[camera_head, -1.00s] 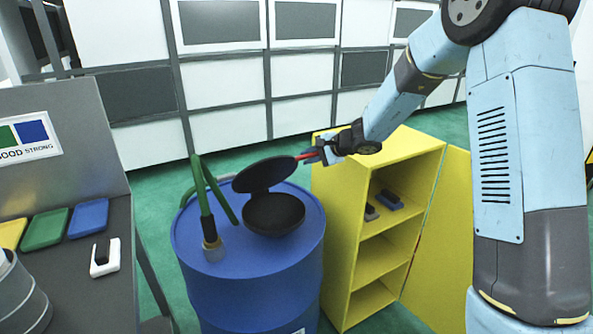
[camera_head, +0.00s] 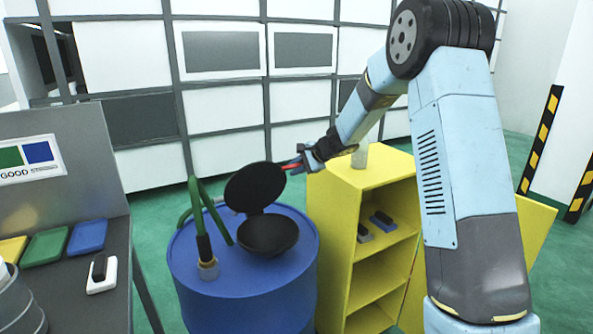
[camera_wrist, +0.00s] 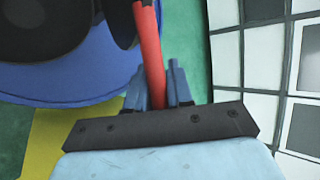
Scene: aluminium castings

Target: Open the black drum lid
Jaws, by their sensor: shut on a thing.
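The black drum lid (camera_head: 254,187) is hinged on a black round base (camera_head: 268,236) on top of the blue drum (camera_head: 243,278). The lid stands tilted well up, with a clear gap between it and the base. My gripper (camera_head: 302,160) is at the right edge of the lid, shut on its red handle (camera_head: 290,166). In the wrist view the red handle (camera_wrist: 149,60) runs between the two fingers of my gripper (camera_wrist: 158,82). Part of the lid shows there at the top edge, dark and seen nearly edge-on.
A green hose (camera_head: 200,215) with a nozzle stands on the drum, left of the lid. A yellow cabinet (camera_head: 333,235) with open shelves stands close on the drum's right. A grey bench (camera_head: 82,285) with coloured trays is at the left.

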